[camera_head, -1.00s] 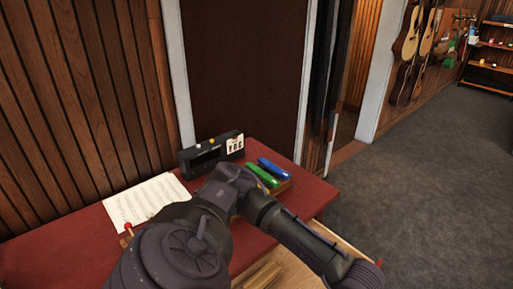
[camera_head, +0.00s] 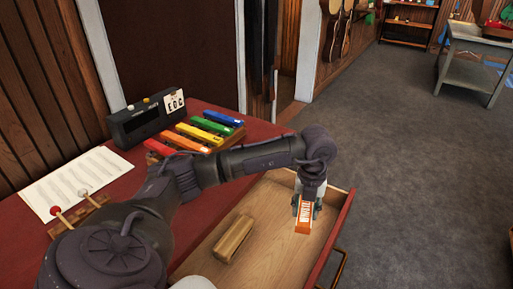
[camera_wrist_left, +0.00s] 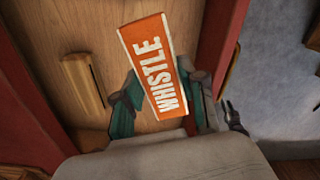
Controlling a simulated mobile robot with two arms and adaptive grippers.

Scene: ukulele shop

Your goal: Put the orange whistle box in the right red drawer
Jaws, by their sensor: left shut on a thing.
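My left gripper (camera_head: 306,207) is shut on the orange whistle box (camera_head: 304,222), over the open drawer (camera_head: 268,210) at its right side. In the left wrist view the box (camera_wrist_left: 153,65) shows white "WHISTLE" lettering and sits between the two green-tipped fingers (camera_wrist_left: 160,100). I cannot tell whether the box touches the drawer floor. The drawer has a wooden inside, a red front (camera_head: 335,235) and a metal handle (camera_head: 338,268). My right gripper is not in view.
A wooden block (camera_head: 234,238) lies in the drawer, left of the box. The red desk top (camera_head: 125,198) holds a coloured xylophone (camera_head: 196,134), a black flip clock (camera_head: 148,117), sheet music (camera_head: 76,182) and mallets (camera_head: 78,212).

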